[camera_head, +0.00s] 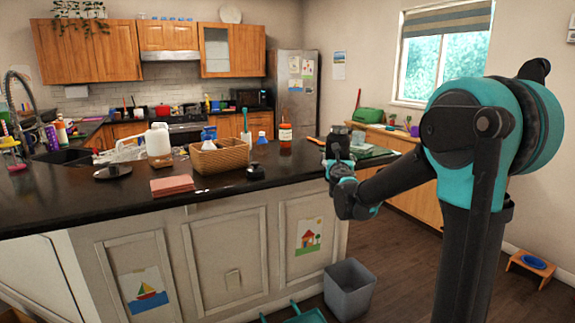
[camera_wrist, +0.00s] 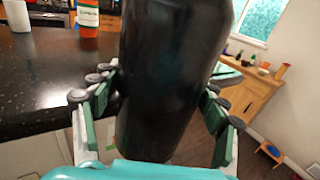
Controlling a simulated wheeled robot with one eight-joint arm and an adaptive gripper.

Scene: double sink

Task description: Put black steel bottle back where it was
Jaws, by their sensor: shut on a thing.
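The black steel bottle (camera_wrist: 172,75) fills the middle of the wrist view, nearly upright, with its top cut off by the frame. My gripper (camera_wrist: 160,84) has its green-padded fingers on both sides of it and is shut on it. In the head view my gripper (camera_head: 341,166) is at the right end of the dark counter, near its edge. The bottle is small and dark there, partly hidden by the gripper. I cannot tell whether its base is over the countertop or beyond the edge.
A grey bin (camera_head: 350,290) stands on the floor below. The counter's front right stretch is clear.

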